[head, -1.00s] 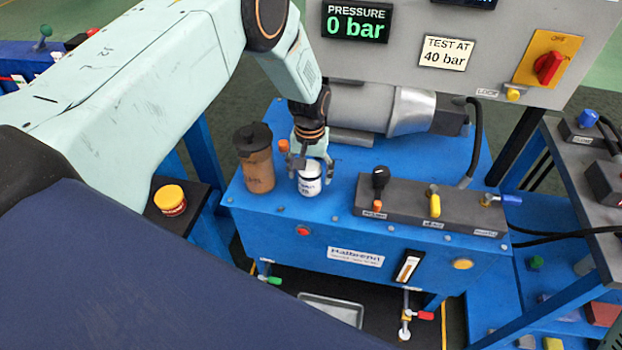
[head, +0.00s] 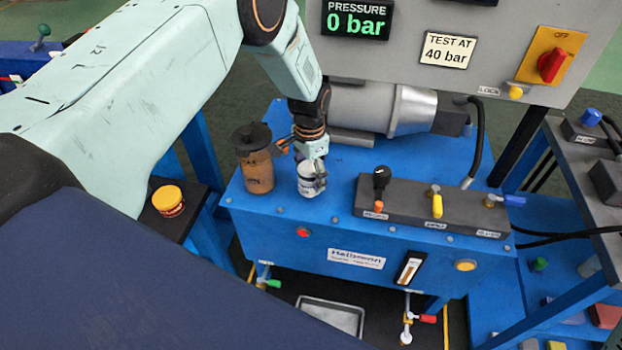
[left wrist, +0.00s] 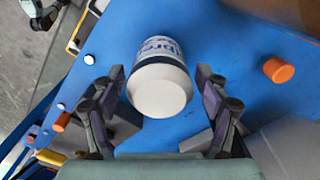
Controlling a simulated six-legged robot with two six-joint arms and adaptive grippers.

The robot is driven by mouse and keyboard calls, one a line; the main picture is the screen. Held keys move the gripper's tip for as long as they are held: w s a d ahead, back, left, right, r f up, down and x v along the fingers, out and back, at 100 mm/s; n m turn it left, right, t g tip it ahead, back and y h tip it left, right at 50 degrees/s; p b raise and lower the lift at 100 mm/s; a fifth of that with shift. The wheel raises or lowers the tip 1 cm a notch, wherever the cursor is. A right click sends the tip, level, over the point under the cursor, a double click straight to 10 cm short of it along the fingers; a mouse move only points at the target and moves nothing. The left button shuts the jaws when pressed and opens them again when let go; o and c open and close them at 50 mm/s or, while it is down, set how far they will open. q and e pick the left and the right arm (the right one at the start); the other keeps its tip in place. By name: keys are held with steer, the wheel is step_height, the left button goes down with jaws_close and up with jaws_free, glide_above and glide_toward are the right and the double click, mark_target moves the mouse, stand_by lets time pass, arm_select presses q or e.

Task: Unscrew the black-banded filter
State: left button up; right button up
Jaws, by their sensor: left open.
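The white filter (head: 307,187) stands upright on the blue bench top in the head view. In the left wrist view the filter (left wrist: 160,88) shows its pale round end, a dark band below it and blue lettering. My left gripper (head: 312,172) is above and around the filter in the head view, coming down from above. In the left wrist view my left gripper (left wrist: 162,85) is open, one finger on each side of the filter, with blue gaps showing between fingers and can. My right gripper is in neither view.
A brown canister (head: 256,172) with a dark lid stands close left of the filter. A grey valve block (head: 450,208) is on the right, and a silver motor (head: 360,108) is behind. A yellow-lidded jar (head: 168,201) sits on the left side shelf.

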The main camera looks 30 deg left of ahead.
arm_select(q)
steer(key=m, duration=0.4)
steer(key=shift+b, duration=0.3)
steer(key=m, duration=0.3)
steer(key=shift+m+b, duration=0.3)
steer(key=shift+m, duration=0.1)
steer(key=m, duration=0.7)
steer(key=shift+b, duration=0.4)
steer(key=c, duration=1.3)
steer(key=shift+r, duration=0.1)
